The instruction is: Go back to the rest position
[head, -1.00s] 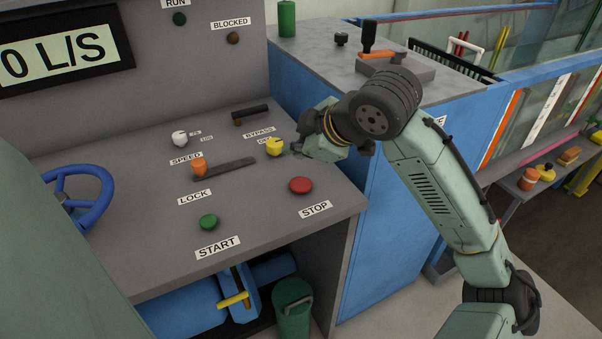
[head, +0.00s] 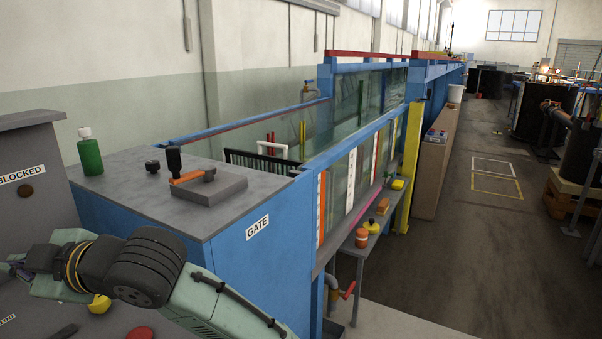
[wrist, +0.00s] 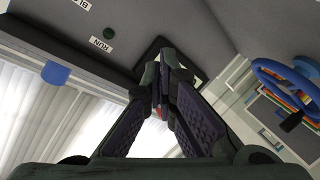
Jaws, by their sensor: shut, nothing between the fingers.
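My arm crosses the lower left of the head view. My gripper (head: 16,268) is at the left edge there, above the grey control panel (head: 30,315). In the wrist view my gripper (wrist: 163,90) has its dark fingers drawn together with nothing held. The yellow knob (head: 98,304) shows just below my wrist, apart from the fingers. The red stop button (head: 140,333) is cut by the bottom edge. The wrist view shows the panel's upright face with the RUN label (wrist: 101,45) and a green lamp (wrist: 109,32).
A blue cabinet labelled GATE (head: 257,227) stands beside my arm, bearing a green bottle (head: 90,152) and an orange-handled lever (head: 190,176). The glass flume (head: 350,180) runs behind it. A clear floor aisle (head: 480,240) lies to the right. A blue handwheel (wrist: 285,85) shows in the wrist view.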

